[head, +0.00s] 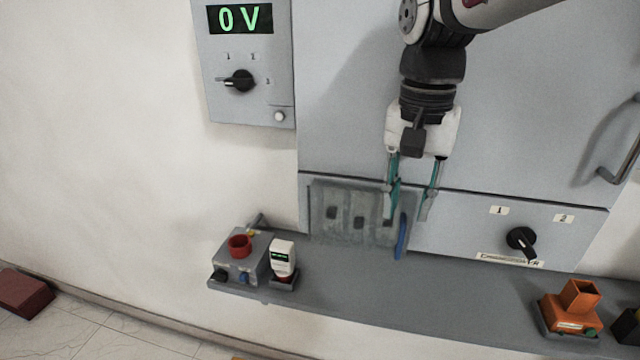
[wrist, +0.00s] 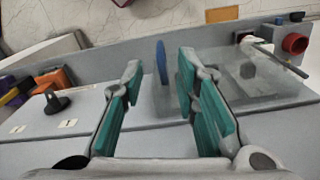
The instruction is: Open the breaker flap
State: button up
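The breaker flap (head: 370,228) is a clear, see-through cover on the front of the grey cabinet, with dark breaker switches visible behind it. A blue handle (head: 401,238) stands at its right edge. The flap looks closed. In the wrist view the flap (wrist: 222,82) lies right of the blue handle (wrist: 161,62). My gripper (head: 407,212) is open and empty, pointing down at the flap's right edge. In the wrist view the handle appears between the two teal-padded fingers (wrist: 160,66); I cannot tell whether either finger touches it.
A grey shelf (head: 430,282) runs below the cabinet. It holds a grey box with a red ring (head: 240,245), a small white meter (head: 282,257) and an orange device (head: 572,310). A black rotary knob (head: 521,240) sits right of the flap. A panel (head: 240,20) reads 0 V.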

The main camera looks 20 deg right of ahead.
aim_at(403, 229)
notch_tip(403, 229, down, 8)
jog(key=shift+f, duration=0.1)
dwell(0.4)
grip_shut()
